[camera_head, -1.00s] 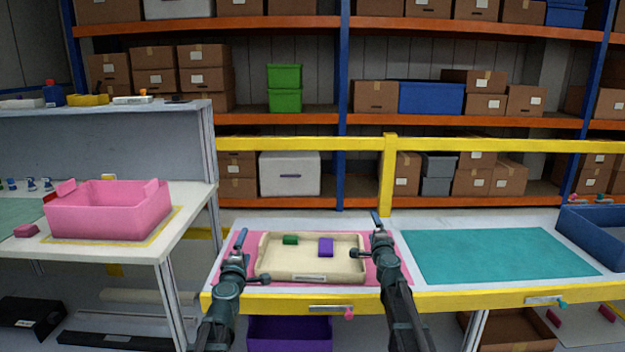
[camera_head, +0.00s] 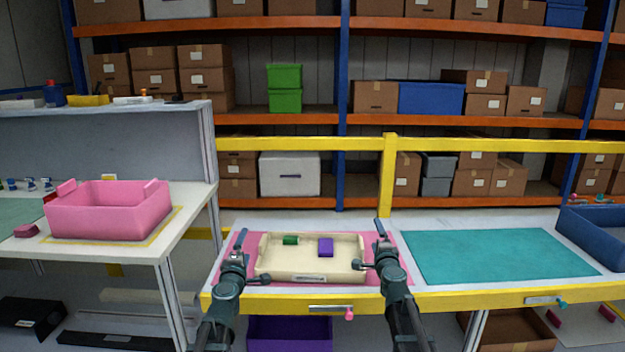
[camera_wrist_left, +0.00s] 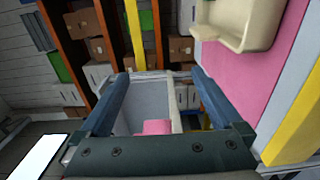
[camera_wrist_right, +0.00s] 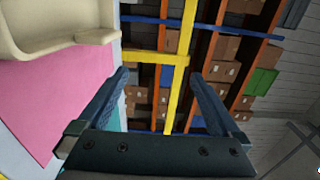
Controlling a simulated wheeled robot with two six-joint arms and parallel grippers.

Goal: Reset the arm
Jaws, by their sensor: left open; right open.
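My left gripper (camera_head: 248,257) is open and empty at the left side of the cream tray (camera_head: 310,278). Its two fingers show spread apart in the left wrist view (camera_wrist_left: 158,85). My right gripper (camera_head: 372,250) is open and empty at the right side of the tray; its spread fingers show in the right wrist view (camera_wrist_right: 160,85). A green block (camera_head: 290,240) and a purple block (camera_head: 326,247) lie in the tray, apart from each other and from both grippers. The tray sits on a pink mat (camera_head: 396,272).
A teal mat (camera_head: 495,255) to the right is bare. A blue bin (camera_head: 592,238) stands at the table's right end. A pink bin (camera_head: 108,222) stands on the left table. A yellow rail (camera_head: 450,145) and loaded shelves are behind.

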